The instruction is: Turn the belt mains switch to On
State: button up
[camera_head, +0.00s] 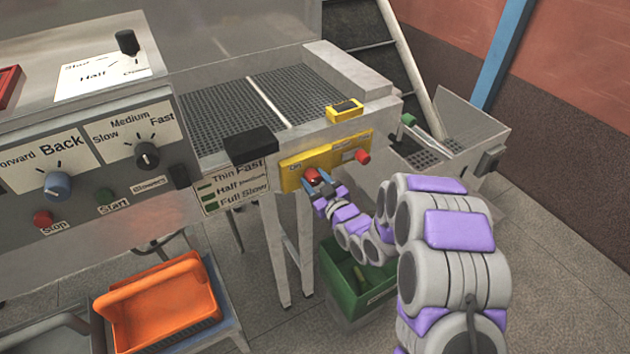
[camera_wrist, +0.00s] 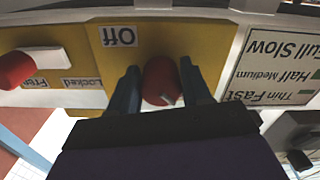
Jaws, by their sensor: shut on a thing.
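The belt mains switch is a red round knob (camera_head: 312,175) on a yellow panel (camera_head: 342,147) at the front of the belt frame. In the wrist view, which is upside down, the red knob (camera_wrist: 162,80) sits between the two blue fingers of my gripper (camera_wrist: 160,85). My gripper is shut on the knob from both sides. A light pointer mark on the knob faces the lower right of that picture, away from the "Off" label (camera_wrist: 119,37). In the head view my gripper (camera_head: 318,184) reaches the knob from below right. An "On" label is not clearly readable.
A second red knob (camera_head: 362,157) stands beside it, near "Locked" and "Free" labels (camera_wrist: 60,83). A Thin/Half/Full speed sign (camera_head: 234,185) is to the left. A green crate (camera_head: 345,290) stands below my arm. An orange basket (camera_head: 165,305) is lower left.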

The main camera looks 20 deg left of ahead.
jog(key=shift+c, duration=1)
jog(key=m+p, duration=0.3)
jog(key=p, duration=0.1)
jog(key=shift+s+r+m, duration=0.1)
jog(key=shift+m, duration=0.2)
jog(key=m+p, duration=0.3)
jog(key=m, duration=0.1)
jog(key=shift+a+m, duration=0.1)
jog(key=shift+m, duration=0.2)
jog(key=m+p, duration=0.2)
jog(key=m, duration=0.7)
jog(key=shift+m, duration=0.4)
jog(key=shift+c, duration=0.2)
jog(key=shift+s, duration=0.15)
